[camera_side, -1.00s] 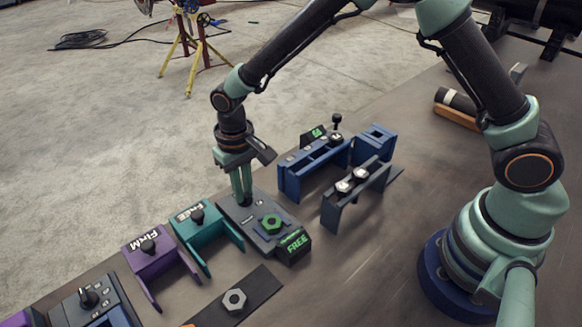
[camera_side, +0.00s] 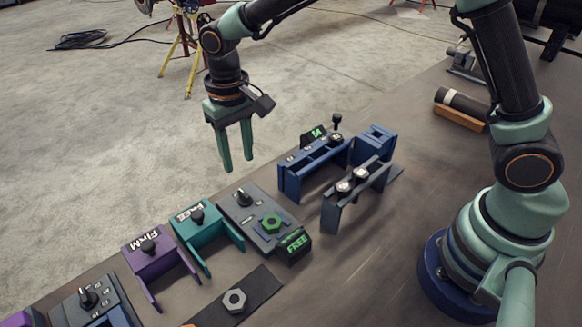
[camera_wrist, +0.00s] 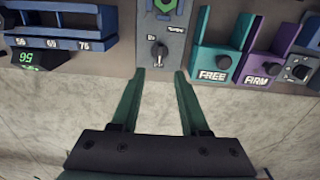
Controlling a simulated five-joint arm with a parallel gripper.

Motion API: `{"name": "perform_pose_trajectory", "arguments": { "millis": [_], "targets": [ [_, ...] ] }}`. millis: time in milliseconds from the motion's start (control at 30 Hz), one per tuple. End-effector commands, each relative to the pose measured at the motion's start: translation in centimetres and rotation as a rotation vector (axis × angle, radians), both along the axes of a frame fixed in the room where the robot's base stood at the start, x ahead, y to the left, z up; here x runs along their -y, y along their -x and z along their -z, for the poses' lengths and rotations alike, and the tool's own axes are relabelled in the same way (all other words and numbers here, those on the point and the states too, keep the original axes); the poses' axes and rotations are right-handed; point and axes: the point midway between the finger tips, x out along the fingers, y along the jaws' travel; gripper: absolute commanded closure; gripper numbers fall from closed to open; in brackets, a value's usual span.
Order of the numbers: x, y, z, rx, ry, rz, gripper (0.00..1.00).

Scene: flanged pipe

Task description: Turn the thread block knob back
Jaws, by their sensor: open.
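The thread block is a dark grey block (camera_side: 262,222) with a black knob (camera_side: 243,197), a green hex nut (camera_side: 271,223) and a small display reading FREE (camera_side: 296,243). The knob also shows in the wrist view (camera_wrist: 159,54), with small labels on either side of it. My gripper (camera_side: 237,168) is open and empty. It hangs in the air above the block, its fingertips apart from the knob. In the wrist view the fingertips (camera_wrist: 159,76) are spread, with the knob beyond the gap between them.
A teal stand marked FREE (camera_side: 207,232) and a purple stand marked FIRM (camera_side: 160,262) stand left of the block. A blue rack (camera_side: 314,172) and a grey rack (camera_side: 357,193) stand to its right. A hex nut (camera_side: 234,301) lies on a dark mat in front.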

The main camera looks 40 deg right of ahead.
Motion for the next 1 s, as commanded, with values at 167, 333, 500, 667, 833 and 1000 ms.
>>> {"name": "perform_pose_trajectory", "arguments": {
  "millis": [167, 333, 500, 667, 833, 1000],
  "targets": [
    [0.0, 0.0, -2.1, 0.001, 0.000, 0.000, 0.55],
    [0.0, 0.0, -2.8, 0.001, 0.000, 0.000, 0.55],
    [0.0, 0.0, -2.7, 0.000, 0.000, 0.000, 0.55],
    [0.3, 0.0, -3.0, 0.006, -0.003, 0.001, 0.55],
    [2.8, 0.6, -5.6, 0.056, -0.022, 0.006, 0.55],
    [7.0, 2.4, -9.1, 0.145, -0.045, 0.011, 0.55]
  ]
}}
